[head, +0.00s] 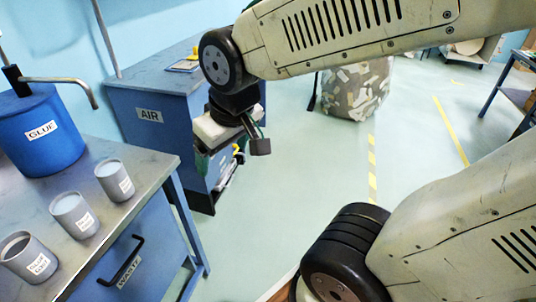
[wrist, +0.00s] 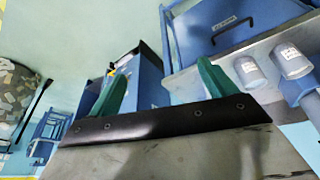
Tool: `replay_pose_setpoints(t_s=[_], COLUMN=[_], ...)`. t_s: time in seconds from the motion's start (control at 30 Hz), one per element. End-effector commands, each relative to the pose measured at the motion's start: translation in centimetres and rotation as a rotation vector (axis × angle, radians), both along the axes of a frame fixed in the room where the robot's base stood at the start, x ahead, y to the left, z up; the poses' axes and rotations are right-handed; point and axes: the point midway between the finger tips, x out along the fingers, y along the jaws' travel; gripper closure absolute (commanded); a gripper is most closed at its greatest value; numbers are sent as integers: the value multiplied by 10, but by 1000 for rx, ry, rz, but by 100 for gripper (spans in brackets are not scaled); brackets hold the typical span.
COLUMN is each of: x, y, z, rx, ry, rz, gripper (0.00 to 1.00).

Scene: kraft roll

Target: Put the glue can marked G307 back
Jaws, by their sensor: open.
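Three grey cans stand on the metal bench at the left of the head view: a near one (head: 29,258), a middle one (head: 74,215) and a far one (head: 115,180). Each has a white label, but the codes are too small to read, so I cannot tell which is G307. Two cans also show in the wrist view, one (wrist: 250,72) beside the other (wrist: 291,62). My gripper (wrist: 162,66) is open, its two green fingers apart with nothing between them. In the head view my gripper (head: 212,150) hangs right of the bench, clear of the cans.
A blue drum labelled GLUE (head: 42,130) with a bent handle stands behind the cans. The bench (head: 150,165) has a blue drawer (head: 125,262) below. A blue cabinet marked AIR (head: 148,115) stands behind my gripper. A patterned bin (head: 357,90) is farther back. The floor right of the bench is clear.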

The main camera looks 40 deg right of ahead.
Motion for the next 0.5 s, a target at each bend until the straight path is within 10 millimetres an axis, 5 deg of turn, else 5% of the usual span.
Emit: replay_pose_setpoints(t_s=[0.1,0.2,0.5], x=[-51,-81,-103], y=[-24,-33,-36], z=[19,27,31], rx=[3,7,11], ry=[103,170,224], rz=[-88,-130,-154], gripper=[16,16,16])
